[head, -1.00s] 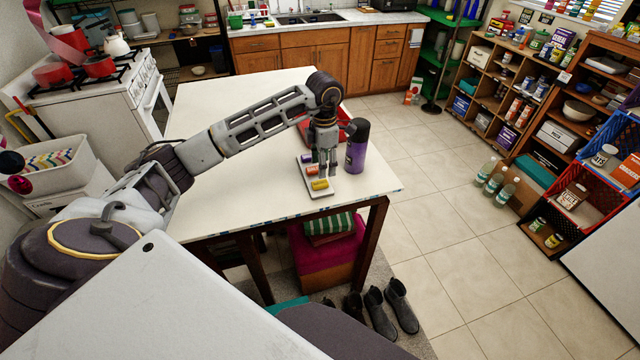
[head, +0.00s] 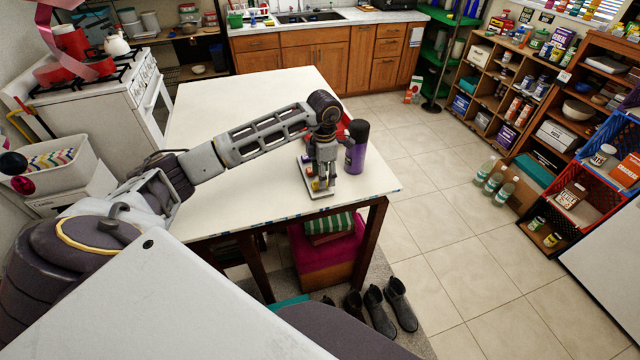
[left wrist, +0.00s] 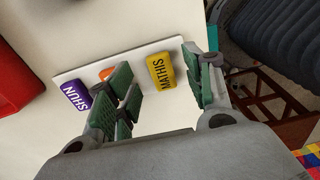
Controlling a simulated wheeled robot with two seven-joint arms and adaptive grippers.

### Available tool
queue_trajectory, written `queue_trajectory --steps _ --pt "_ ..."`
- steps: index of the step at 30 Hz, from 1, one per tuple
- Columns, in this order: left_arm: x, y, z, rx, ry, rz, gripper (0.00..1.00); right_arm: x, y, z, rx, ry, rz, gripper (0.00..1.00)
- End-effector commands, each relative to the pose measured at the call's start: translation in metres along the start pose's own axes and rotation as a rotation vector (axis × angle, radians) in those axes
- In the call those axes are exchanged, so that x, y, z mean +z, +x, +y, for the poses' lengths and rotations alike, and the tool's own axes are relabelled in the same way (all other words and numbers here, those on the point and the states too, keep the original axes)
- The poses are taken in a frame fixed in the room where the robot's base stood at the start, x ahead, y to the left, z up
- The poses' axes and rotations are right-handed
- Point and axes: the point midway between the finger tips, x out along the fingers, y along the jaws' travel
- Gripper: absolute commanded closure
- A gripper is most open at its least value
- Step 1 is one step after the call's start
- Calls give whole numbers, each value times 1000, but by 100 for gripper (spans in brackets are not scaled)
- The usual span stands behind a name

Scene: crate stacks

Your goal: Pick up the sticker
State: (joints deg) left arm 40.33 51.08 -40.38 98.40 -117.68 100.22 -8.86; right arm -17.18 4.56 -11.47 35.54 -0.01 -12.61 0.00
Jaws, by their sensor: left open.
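A yellow sticker block marked MATHIS (left wrist: 161,70) lies on a white tray (left wrist: 150,119) in the left wrist view. A purple block marked SHUN (left wrist: 75,95) lies at the tray's left end. An orange block (left wrist: 106,73) is between them, partly hidden by a finger. My left gripper (left wrist: 158,66) is open, with its green-padded fingers on either side of the yellow block. In the head view the left gripper (head: 322,186) is low over the tray (head: 321,194) and hides most of the blocks. My right gripper is not in view.
A purple bottle (head: 357,150) stands close to the right of the gripper on the white table (head: 245,130). A red object (left wrist: 15,75) is at the left in the wrist view. The table's front edge is close to the tray. The table's left part is clear.

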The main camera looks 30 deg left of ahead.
Motion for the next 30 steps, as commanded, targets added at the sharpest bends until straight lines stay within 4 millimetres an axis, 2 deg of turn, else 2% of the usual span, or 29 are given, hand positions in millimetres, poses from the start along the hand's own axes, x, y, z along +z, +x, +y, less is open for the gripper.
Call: queue_trajectory --steps 9,24,26,30 --pt "0 26 0 1 -1 0 48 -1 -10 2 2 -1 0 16" --pt "0 28 0 2 -1 0 48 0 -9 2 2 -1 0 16" --pt "0 28 0 2 -1 0 53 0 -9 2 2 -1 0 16" --pt "0 28 0 2 -2 0 71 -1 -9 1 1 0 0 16"
